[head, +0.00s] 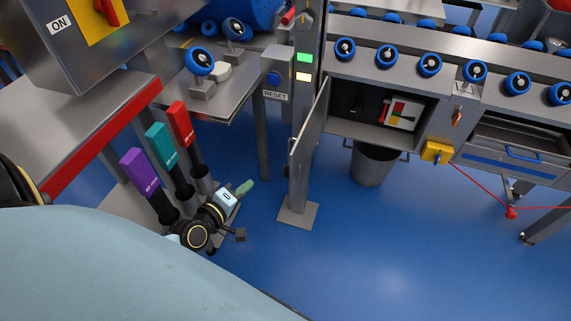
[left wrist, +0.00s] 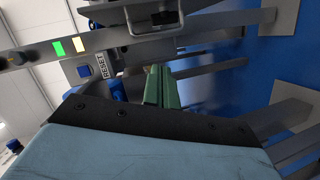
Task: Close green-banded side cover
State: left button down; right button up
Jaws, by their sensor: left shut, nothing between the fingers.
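A grey side cover (head: 308,131) stands open beside the conveyor frame, seen nearly edge-on, with a small handle on its edge. I cannot make out a green band on it. The open compartment (head: 365,105) behind it shows a dark inside and a pale box with red, yellow and green patches (head: 404,114). My left gripper (head: 246,186), with green fingers, is left of the cover and apart from it in the picture. In the left wrist view its fingers (left wrist: 160,88) are together and empty. The cover is not clearly identifiable there. My right gripper is not in view.
A grey post with green and yellow lights (head: 304,66) and a RESET button box (head: 274,78) stand near the cover. Purple, teal and red levers (head: 158,148) are left. A bucket (head: 373,164) stands below the compartment. Blue floor (head: 390,250) is clear at front right.

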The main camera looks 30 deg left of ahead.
pick_arm(q)
notch_tip(320, 180, up, 7)
jog(key=w+n+t+b, duration=0.2)
jog(key=n+t+b, duration=0.1)
jog(key=n+b, duration=0.1)
send_near(302, 139)
jog(key=w+a+r, duration=0.1)
jog(key=w+a, duration=0.2)
jog(key=a, duration=0.3)
jog(key=shift+w+d+p, duration=0.25)
jog(key=shift+d, duration=0.5)
jog(key=shift+w+d+p, duration=0.2)
jog(key=shift+d+p, duration=0.05)
jog(key=shift+d, duration=0.45)
jog(key=shift+w+d+p, duration=0.25)
jog(key=shift+d, duration=0.5)
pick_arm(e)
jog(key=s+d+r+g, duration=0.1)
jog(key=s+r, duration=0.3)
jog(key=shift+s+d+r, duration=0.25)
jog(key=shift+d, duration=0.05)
